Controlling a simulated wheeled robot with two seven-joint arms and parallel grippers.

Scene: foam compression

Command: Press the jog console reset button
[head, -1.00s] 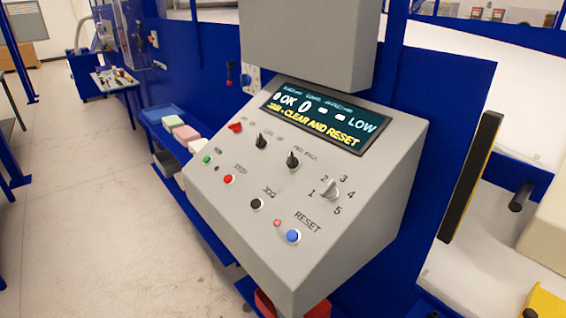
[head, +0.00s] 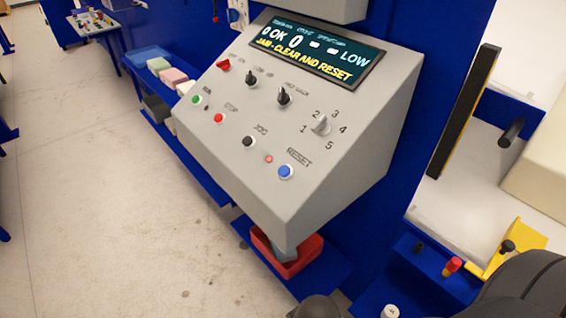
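The grey jog console (head: 225,150) has a sloped face in the middle of the head view. Its blue reset button (head: 285,171) sits at the lower right of the face, under the label RESET. A small red light (head: 268,159) is just left of it. The black jog button (head: 248,142) is further left. The display (head: 315,48) reads "JAM - CLEAR AND RESET" in yellow, with "OK" and "LOW" above. Dark parts of my arm show at the bottom right and bottom edge. Neither gripper is in view, and nothing visible touches the reset button.
A red bin (head: 288,258) stands on a blue ledge below the console. Foam blocks (head: 172,77) lie on a blue shelf to the left. A yellow bracket (head: 515,245) and a red-capped knob (head: 452,266) are at the right. The floor at left is open.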

